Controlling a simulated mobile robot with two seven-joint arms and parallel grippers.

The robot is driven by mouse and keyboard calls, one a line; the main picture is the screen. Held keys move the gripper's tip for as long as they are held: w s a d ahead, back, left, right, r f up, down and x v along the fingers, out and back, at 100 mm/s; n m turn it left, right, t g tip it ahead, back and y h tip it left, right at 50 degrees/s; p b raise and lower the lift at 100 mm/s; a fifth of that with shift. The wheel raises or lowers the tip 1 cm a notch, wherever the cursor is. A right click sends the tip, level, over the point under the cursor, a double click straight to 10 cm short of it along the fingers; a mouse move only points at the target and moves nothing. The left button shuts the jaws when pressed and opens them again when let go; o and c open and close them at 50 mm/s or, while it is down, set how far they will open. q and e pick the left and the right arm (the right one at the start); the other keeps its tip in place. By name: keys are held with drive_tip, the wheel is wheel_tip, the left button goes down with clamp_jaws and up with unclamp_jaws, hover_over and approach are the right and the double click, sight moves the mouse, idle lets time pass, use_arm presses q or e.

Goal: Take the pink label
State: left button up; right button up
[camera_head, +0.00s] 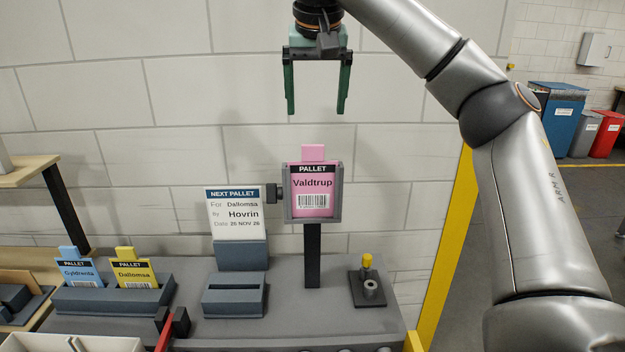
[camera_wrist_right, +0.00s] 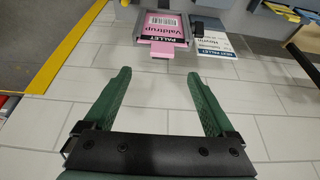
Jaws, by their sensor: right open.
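The pink label (camera_head: 313,183), marked "Pallet Valdtrup" with a barcode, stands upright in a grey frame (camera_head: 339,195) on a dark post. Its pink tab sticks up above the frame. It also shows upside down at the top of the right wrist view (camera_wrist_right: 162,29). My right gripper (camera_head: 317,112) is open and empty, above the label with its fingers pointing down. A clear gap separates the fingertips from the tab. In the right wrist view the green fingers (camera_wrist_right: 158,82) are spread on either side of the tab's line. My left gripper is not in view.
A rack (camera_head: 112,300) at left holds a blue label (camera_head: 78,271) and a yellow label (camera_head: 133,273). A white "Next Pallet" card (camera_head: 234,214) stands left of the frame, behind an empty slotted block (camera_head: 235,297). A yellow-topped peg (camera_head: 366,261) stands at right.

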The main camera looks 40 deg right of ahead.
sight(313, 145)
drive_tip(key=shift+a+x, duration=0.15)
drive_tip(key=shift+x, duration=2.15)
drive_tip(key=shift+a+x, duration=0.2)
drive_tip(key=shift+x, duration=2.95)
clamp_jaws()
